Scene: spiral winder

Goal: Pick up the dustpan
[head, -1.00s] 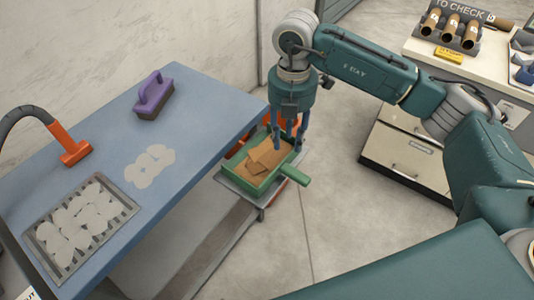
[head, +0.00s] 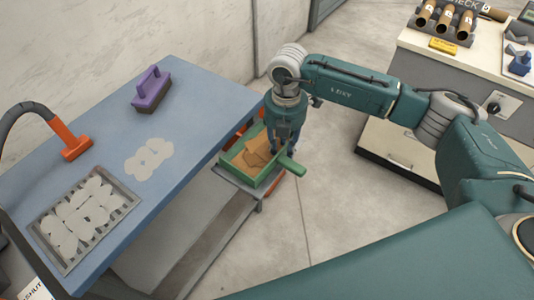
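The dustpan (head: 252,180) is a green, open-topped tray with a stubby green handle (head: 291,167) on its right side. It holds several brown flat pieces (head: 257,152) and rests on a low grey platform beside the blue table. My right gripper (head: 284,147) points down over the far right part of the dustpan, close to its rim near the handle. Its two fingers look apart, with nothing seen held between them. Whether they touch the dustpan is unclear. My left gripper is out of view.
The blue table (head: 190,110) carries a purple-handled brush (head: 152,90), pale round patches (head: 148,158), a grey grated tray (head: 127,203) and an orange hose nozzle (head: 72,142). A cabinet (head: 410,150) stands at the right. Grey floor right of the dustpan is clear.

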